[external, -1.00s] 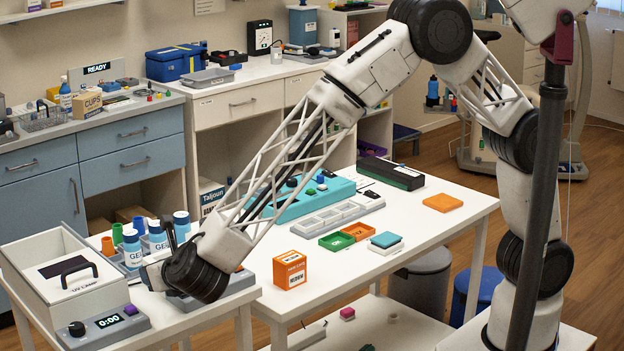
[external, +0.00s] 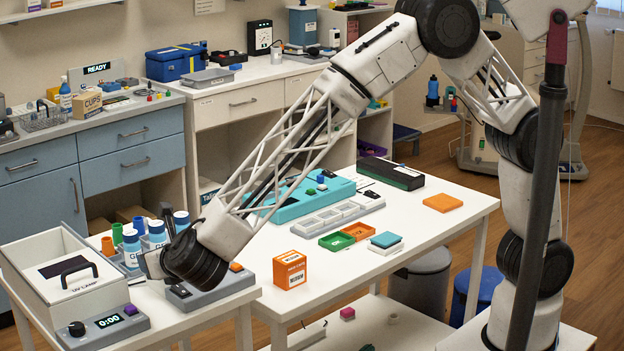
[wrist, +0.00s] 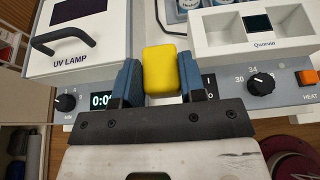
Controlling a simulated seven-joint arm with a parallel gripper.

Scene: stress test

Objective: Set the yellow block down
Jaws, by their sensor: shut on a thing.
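The yellow block (wrist: 161,66) shows in the wrist view between the blue finger pads of my gripper (wrist: 160,80). The pads are shut on its two sides. It looks upright, and its underside is hidden from the wrist camera. In the external view my gripper (external: 150,263) is at the left end of the white table, between the UV lamp box and the grey heater unit. The block cannot be made out there.
The UV lamp box (external: 68,272) stands left of my gripper, with its timer display (external: 109,321) in front. The grey heater unit (external: 208,290) is to the right. Several GEL bottles (external: 131,248) stand behind. An orange box (external: 290,270) stands farther right.

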